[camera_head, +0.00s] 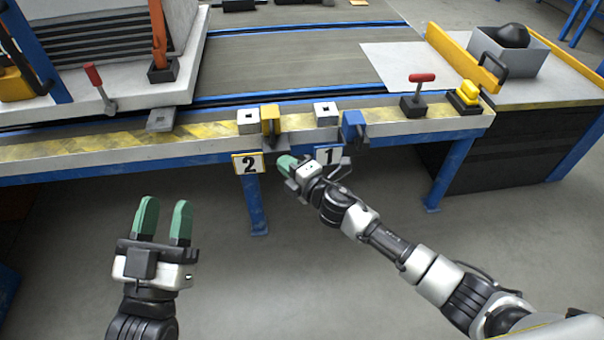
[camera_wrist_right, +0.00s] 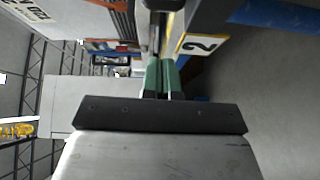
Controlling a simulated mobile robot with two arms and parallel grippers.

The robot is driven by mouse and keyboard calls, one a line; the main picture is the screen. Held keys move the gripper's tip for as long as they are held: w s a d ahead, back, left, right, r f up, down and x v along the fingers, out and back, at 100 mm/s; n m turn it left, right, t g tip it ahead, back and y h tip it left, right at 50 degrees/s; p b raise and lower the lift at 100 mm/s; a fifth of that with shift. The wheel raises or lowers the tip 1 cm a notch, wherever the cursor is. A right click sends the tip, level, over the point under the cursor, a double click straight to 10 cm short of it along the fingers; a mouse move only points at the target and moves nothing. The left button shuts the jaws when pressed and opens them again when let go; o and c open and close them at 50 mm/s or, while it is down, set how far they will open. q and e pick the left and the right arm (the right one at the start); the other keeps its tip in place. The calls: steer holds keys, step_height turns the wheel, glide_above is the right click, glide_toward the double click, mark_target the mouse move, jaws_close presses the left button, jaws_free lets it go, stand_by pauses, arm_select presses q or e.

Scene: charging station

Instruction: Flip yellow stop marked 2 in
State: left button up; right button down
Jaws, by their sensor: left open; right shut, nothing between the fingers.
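The yellow stop (camera_head: 270,119) stands upright at the front edge of the striped rail, just right of a white block and above the plate marked 2 (camera_head: 249,163). The plate also shows in the right wrist view (camera_wrist_right: 203,44). My right gripper (camera_head: 287,163) is shut and empty, in front of the rail just below and right of the yellow stop, apart from it in the head view. In the right wrist view its green fingertips (camera_wrist_right: 162,75) are together. My left gripper (camera_head: 161,216) is open and empty, low over the floor at the left.
A blue stop (camera_head: 354,125) stands to the right, near the plate marked 1 (camera_head: 328,154). Further right are a red-handled lever (camera_head: 415,94) and a yellow button (camera_head: 466,93). Another red lever (camera_head: 99,87) stands at the left. The floor before the rail is clear.

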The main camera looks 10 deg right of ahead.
arm_select(q)
steer(key=shift+w+a+f+g+y+p, duration=0.1)
steer(key=shift+w+f+g+y+p, duration=0.1)
steer(key=shift+f+g, duration=0.4)
steer(key=shift+w+a+f+g+y+p, duration=0.1)
steer(key=shift+w+f+g+y+p, duration=0.1)
steer(key=shift+f+g, duration=0.4)
steer(key=shift+w+f+g+y+p, duration=0.1)
steer(key=shift+f+g+y, duration=0.1)
steer(key=shift+f+g, duration=0.4)
arm_select(e)
steer(key=shift+v, duration=2.75)
